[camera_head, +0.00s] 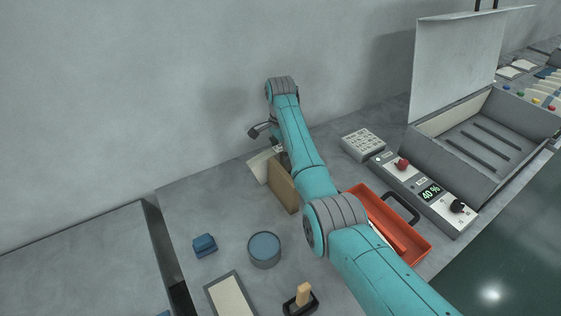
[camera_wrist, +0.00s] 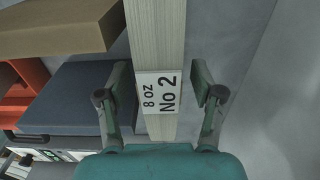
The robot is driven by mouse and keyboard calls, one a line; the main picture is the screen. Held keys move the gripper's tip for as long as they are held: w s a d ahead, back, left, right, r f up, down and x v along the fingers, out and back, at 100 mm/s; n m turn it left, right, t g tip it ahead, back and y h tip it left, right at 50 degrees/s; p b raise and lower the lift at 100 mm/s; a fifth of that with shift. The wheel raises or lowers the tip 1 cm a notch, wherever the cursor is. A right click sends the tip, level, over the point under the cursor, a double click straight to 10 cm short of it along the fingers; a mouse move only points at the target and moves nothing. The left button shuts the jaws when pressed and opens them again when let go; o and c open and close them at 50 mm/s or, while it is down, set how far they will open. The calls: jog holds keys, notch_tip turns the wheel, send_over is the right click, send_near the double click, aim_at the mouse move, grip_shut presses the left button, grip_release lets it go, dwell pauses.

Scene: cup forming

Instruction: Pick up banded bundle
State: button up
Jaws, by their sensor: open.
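The banded bundle (camera_wrist: 157,35) is a long pale stack with fine ribbed edges in the wrist view. A white band on it reads "8 oz No 2" and faces my camera. My gripper (camera_wrist: 162,78) is open, one finger on each side of the bundle near the band. A gap shows on both sides, wider on the left finger's upper part than is easy to judge; I cannot tell the depth of the fingertips. In the head view the pale bundle (camera_head: 259,165) shows partly by the wall, and my arm hides most of my gripper.
A brown block (camera_head: 283,187) stands close beside the bundle; it also shows in the wrist view (camera_wrist: 60,27). A blue-grey block (camera_wrist: 70,98) lies near the left finger. An orange tray (camera_head: 418,238) and a control box (camera_head: 440,205) are to the right. A round tin (camera_head: 264,248) stands in front.

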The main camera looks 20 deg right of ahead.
jog(key=shift+f, duration=0.85)
jog(key=shift+r, duration=0.1)
grip_shut()
